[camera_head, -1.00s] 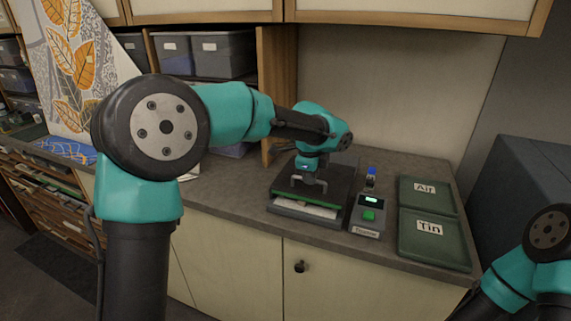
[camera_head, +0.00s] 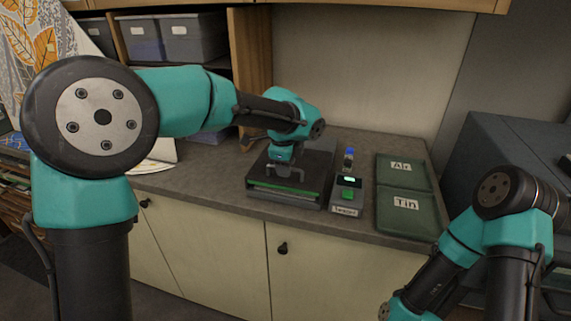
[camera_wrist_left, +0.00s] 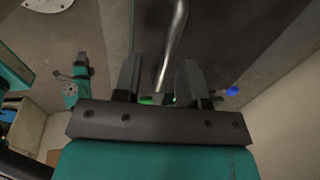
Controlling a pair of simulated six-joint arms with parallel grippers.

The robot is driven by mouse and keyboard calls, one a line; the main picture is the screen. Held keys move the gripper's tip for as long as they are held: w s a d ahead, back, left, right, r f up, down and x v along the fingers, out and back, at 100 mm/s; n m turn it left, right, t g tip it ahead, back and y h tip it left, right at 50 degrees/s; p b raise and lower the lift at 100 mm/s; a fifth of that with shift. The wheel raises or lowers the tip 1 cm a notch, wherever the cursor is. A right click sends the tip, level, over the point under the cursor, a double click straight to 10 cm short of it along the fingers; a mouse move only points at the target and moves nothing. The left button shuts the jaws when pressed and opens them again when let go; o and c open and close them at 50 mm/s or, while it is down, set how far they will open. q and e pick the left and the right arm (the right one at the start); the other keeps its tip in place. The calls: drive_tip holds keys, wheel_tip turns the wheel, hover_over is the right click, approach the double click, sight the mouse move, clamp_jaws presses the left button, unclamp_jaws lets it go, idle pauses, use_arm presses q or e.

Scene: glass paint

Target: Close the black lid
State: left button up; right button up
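The black lid (camera_head: 318,162) belongs to the flat press-like device on the counter. It lies low and nearly flat over the dark base (camera_head: 280,199), with a green strip along the front. I cannot tell whether a small gap remains. My left gripper (camera_head: 285,173) is over the lid's front part, fingers pointing down. In the left wrist view, my left gripper (camera_wrist_left: 158,82) has its fingers apart, with a metal handle bar (camera_wrist_left: 176,38) between them, and it does not look squeezed. My right arm is at the lower right; its gripper is not visible.
Right of the device stand a small control box (camera_head: 347,194) with a green button and a blue-capped bottle (camera_head: 349,158). Beyond are green trays labelled Air (camera_head: 402,166) and Tin (camera_head: 405,203). A shelf with grey bins (camera_head: 190,38) is behind.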

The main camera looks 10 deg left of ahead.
use_arm(q)
drive_tip(key=s+r, duration=0.3)
drive_tip(key=r, duration=1.4)
drive_tip(key=shift+s+a, duration=0.15)
drive_tip(key=shift+a, duration=0.1)
